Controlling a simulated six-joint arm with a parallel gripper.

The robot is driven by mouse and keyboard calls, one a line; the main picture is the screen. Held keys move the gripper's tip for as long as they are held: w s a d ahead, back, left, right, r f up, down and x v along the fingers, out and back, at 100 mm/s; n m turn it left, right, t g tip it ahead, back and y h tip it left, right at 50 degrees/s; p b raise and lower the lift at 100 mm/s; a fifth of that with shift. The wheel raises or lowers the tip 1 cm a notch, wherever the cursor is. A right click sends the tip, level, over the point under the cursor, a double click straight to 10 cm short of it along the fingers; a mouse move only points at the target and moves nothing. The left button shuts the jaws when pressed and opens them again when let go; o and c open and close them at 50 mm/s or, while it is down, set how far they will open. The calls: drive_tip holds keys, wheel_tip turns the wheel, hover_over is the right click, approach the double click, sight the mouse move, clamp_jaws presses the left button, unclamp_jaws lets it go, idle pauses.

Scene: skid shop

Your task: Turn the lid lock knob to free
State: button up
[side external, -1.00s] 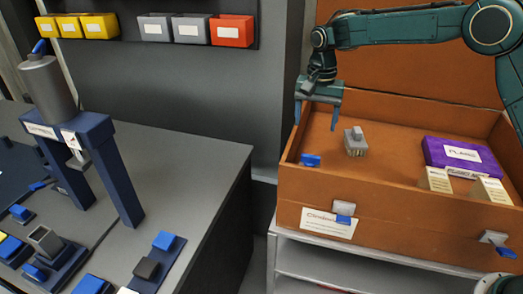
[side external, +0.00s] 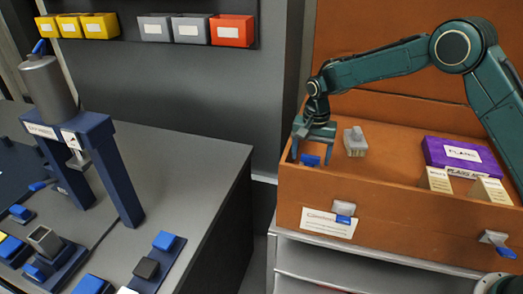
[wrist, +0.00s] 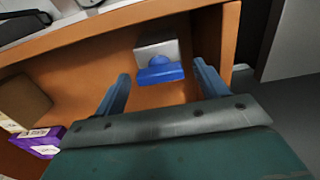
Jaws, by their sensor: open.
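A blue knob (side external: 310,160) is in the near left corner of the orange-brown crate (side external: 300,200). The wrist view shows the blue knob (wrist: 160,73) with a light grey block (wrist: 157,48) at its base. Which way the knob is turned is hard to tell. My gripper (side external: 312,153) points down over the knob, with its fingers open. In the wrist view my gripper's fingers (wrist: 160,80) are on either side of the knob, with gaps and no clear contact. Their height relative to it is uncertain.
A grey block (side external: 355,141) stands just right of my gripper in the crate. A purple box (side external: 462,154) and two small pale cartons (side external: 438,180) are farther right. The crate's walls are close to my gripper. Grey latches with blue tabs (side external: 344,219) are on its front.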

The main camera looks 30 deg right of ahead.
drive_tip(key=c, duration=1)
